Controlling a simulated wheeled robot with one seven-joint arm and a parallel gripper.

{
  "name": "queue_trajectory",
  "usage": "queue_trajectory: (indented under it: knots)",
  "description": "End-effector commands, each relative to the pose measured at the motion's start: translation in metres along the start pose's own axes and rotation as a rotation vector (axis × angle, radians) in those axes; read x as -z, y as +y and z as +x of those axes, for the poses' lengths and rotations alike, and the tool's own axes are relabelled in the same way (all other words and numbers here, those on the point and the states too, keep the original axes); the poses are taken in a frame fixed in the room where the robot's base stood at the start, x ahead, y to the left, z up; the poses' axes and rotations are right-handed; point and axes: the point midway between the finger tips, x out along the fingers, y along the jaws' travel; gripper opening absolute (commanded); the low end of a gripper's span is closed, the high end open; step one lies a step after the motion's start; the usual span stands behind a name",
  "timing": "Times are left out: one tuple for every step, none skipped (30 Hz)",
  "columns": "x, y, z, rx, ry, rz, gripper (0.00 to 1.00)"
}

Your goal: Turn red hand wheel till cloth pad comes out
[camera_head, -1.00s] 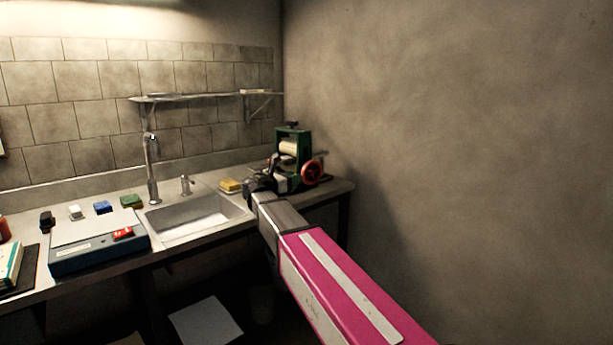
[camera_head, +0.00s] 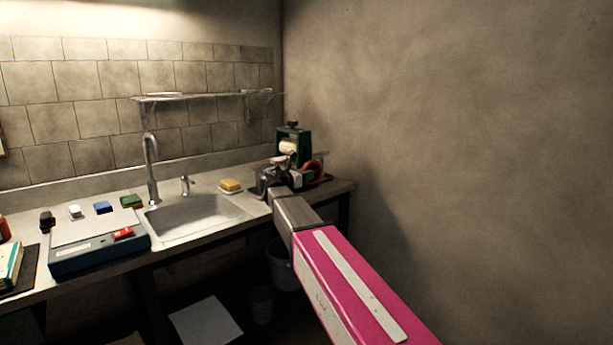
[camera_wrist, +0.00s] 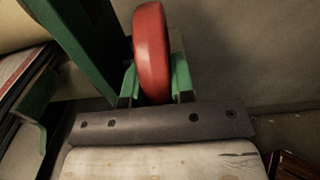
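The red hand wheel (camera_head: 318,170) is on the right side of a green roller press (camera_head: 292,131) at the counter's far right end. In the wrist view the wheel (camera_wrist: 152,50) stands edge-on, with its lower rim between the two fingers of my gripper (camera_wrist: 155,88). The fingers lie close on both sides of the rim; I cannot tell whether they grip it. In the head view my gripper (camera_head: 280,178) is in front of the press and hides part of it. A pale roller (camera_head: 289,147) shows in the press. I cannot make out a cloth pad.
Left of the press are a yellow sponge (camera_head: 231,185) on a dish, a soap dispenser (camera_head: 186,184) and a sink (camera_head: 190,228) with a tap. A blue-grey box (camera_head: 100,249) lies further left. A bare wall (camera_head: 450,140) stands close on the right.

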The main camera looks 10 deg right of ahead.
Motion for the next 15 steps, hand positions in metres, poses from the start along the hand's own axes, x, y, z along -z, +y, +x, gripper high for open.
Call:
queue_trajectory:
  knots:
    - [0.0,0.0001,-0.0001,0.0,0.0,0.0,0.0]
    - [-0.0001,0.0,-0.0001,0.0,0.0,0.0,0.0]
    - [-0.0001,0.0001,-0.0001,0.0,0.002,0.0,0.0]
    - [-0.0003,0.0,-0.0001,0.0,0.004,0.0,0.0]
    - [-0.0005,0.0001,-0.0001,0.0,0.008,0.0,0.0]
    - [-0.0008,0.0,-0.0001,0.0,0.014,0.001,0.0]
    - [-0.0011,0.0001,-0.0001,0.0,0.021,0.001,0.0]
    - [-0.0013,0.0001,-0.0001,0.0,0.03,0.002,0.0]
    - [-0.002,0.0001,-0.0001,0.0,0.044,0.001,0.0]
    - [-0.0024,0.0001,-0.0001,0.0,0.057,0.001,0.0]
    - [-0.0031,0.0001,0.0,0.0,0.072,0.002,0.0]
    - [-0.004,0.0001,0.0,0.0,0.094,0.003,0.0]
    - [-0.0048,0.0002,0.0001,0.0,0.111,0.002,0.0]
    - [-0.0052,0.0002,0.0002,0.001,0.13,0.003,0.0]
    - [-0.0057,0.0003,0.0004,0.001,0.158,0.002,0.0]
